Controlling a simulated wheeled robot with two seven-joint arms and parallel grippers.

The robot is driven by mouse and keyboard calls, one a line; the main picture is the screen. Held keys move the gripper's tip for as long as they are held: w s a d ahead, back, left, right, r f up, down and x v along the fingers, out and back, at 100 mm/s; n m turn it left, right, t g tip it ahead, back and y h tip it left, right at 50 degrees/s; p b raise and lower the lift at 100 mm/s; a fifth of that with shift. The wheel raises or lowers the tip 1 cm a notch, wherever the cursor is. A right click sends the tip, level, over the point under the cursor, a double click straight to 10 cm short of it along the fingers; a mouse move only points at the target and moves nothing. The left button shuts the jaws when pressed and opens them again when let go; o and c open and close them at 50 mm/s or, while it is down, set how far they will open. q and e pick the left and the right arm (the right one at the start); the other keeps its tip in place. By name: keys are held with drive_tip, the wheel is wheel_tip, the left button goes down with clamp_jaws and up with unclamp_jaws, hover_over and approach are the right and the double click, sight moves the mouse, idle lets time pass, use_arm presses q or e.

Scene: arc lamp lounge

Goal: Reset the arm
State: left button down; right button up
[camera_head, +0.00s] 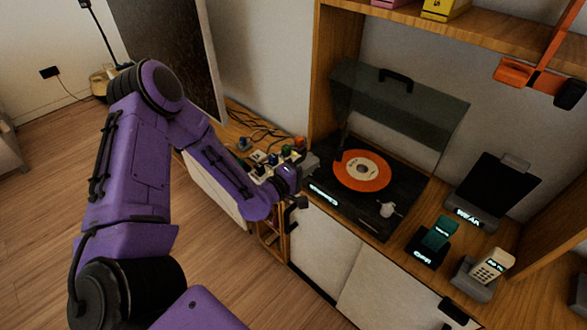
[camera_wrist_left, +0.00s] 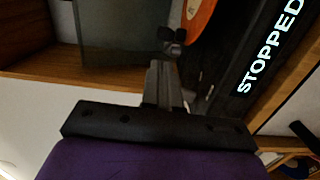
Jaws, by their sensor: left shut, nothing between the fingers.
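A black turntable (camera_head: 345,205) sits in the wooden cabinet with its tinted lid (camera_head: 400,100) raised. An orange record (camera_head: 361,170) lies on it, and a thin dark bar (camera_head: 343,143) stands at the record's far left edge; I cannot tell if this is the tonearm. A small pale piece (camera_head: 387,209) sits at the record's right. My left gripper (camera_head: 312,160) is shut and empty at the turntable's left front edge. In the left wrist view the shut fingertips (camera_wrist_left: 172,38) appear beside the orange record (camera_wrist_left: 202,18), with a "STOPPED" display (camera_wrist_left: 268,48) at right. My right gripper is not in view.
Several small knobs and cables (camera_head: 262,150) are on the surface left of the turntable. A black panel on a stand (camera_head: 490,187), a green device (camera_head: 438,234) and a white phone (camera_head: 490,266) stand to the right. An orange fixture (camera_head: 515,73) hangs above.

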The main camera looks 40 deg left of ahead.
use_arm(q)
drive_tip(key=s+f+m+g+y+b, duration=0.1)
drive_tip(key=s+f+m+g+y, duration=0.1)
drive_tip(key=s+f, duration=0.6)
drive_tip(key=s+d+f+m+g+y+b, duration=0.1)
drive_tip(key=s+f+m+g, duration=0.3)
drive_tip(key=s, duration=0.9)
drive_tip(key=s+f+m+g+y+b, duration=0.1)
drive_tip(key=s+f+m+g+y, duration=0.2)
drive_tip(key=s+f+g, duration=0.5)
drive_tip(key=s+f, duration=0.3)
drive_tip(key=f, duration=0.2)
drive_tip(key=shift+d+f, duration=0.2)
drive_tip(key=shift+f, duration=0.05)
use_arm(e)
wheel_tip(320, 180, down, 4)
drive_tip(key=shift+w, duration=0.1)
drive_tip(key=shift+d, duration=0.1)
